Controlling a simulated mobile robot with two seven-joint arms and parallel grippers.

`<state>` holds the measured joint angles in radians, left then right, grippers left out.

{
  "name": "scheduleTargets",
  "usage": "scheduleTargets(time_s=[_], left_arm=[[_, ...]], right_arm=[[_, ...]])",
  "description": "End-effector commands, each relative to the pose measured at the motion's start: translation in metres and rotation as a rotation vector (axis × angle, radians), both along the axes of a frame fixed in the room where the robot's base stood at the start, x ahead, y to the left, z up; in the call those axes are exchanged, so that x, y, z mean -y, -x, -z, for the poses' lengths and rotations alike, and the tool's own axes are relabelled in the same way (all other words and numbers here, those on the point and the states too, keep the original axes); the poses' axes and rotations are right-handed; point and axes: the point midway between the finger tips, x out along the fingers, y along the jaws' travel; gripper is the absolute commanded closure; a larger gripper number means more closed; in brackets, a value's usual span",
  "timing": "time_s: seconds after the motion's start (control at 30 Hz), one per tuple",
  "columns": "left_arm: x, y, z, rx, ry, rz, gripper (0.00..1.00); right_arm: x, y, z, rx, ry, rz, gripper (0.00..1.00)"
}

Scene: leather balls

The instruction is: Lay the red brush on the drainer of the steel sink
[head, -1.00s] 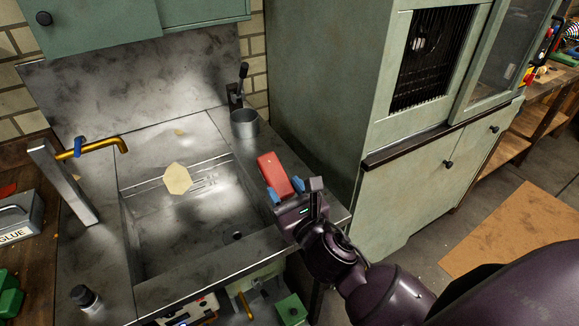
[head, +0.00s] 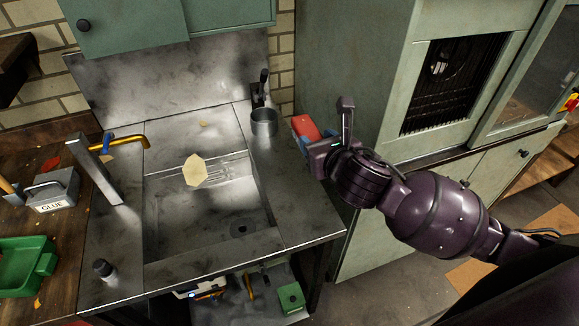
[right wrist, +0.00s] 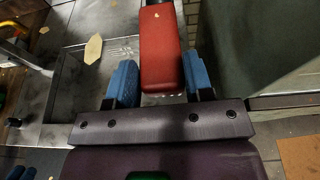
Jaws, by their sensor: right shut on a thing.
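The red brush (head: 308,129) is a rounded red block held by my right gripper (head: 311,140), partly hidden by it in the head view. In the right wrist view the red brush (right wrist: 160,50) sits between the two blue fingers (right wrist: 160,82) and points away from the palm. The steel sink (head: 165,215) has a basin and a flat steel strip, seemingly the drainer (head: 292,215), on its right. The brush appears raised near the back right edge of this strip; its exact height is unclear. My left gripper is out of view.
A grey metal cup (head: 264,124) stands at the strip's back, close left of the brush. A green cabinet (head: 345,75) rises behind and right. A yellowish flat piece (head: 196,171) shows over the basin. The front of the strip is clear.

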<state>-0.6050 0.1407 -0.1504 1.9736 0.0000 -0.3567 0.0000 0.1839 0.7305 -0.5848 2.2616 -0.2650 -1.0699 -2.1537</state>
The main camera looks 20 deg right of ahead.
Motion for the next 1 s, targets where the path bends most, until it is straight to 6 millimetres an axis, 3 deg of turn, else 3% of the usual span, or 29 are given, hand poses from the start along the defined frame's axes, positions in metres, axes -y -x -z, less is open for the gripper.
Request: scheduleTargets(time_s=[0.03,0.17,0.33,1.0], left_arm=[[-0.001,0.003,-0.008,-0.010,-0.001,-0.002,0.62],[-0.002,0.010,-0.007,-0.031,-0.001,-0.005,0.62],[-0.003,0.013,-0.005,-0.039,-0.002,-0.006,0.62],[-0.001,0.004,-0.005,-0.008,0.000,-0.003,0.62]], right_arm=[[0.003,0.000,-0.010,-0.021,0.001,0.005,0.92],[0.009,0.001,-0.014,-0.064,-0.013,0.019,0.92],[0.012,0.002,-0.006,-0.084,-0.021,0.029,0.92],[0.012,0.002,0.130,-0.084,-0.021,0.029,0.92]])
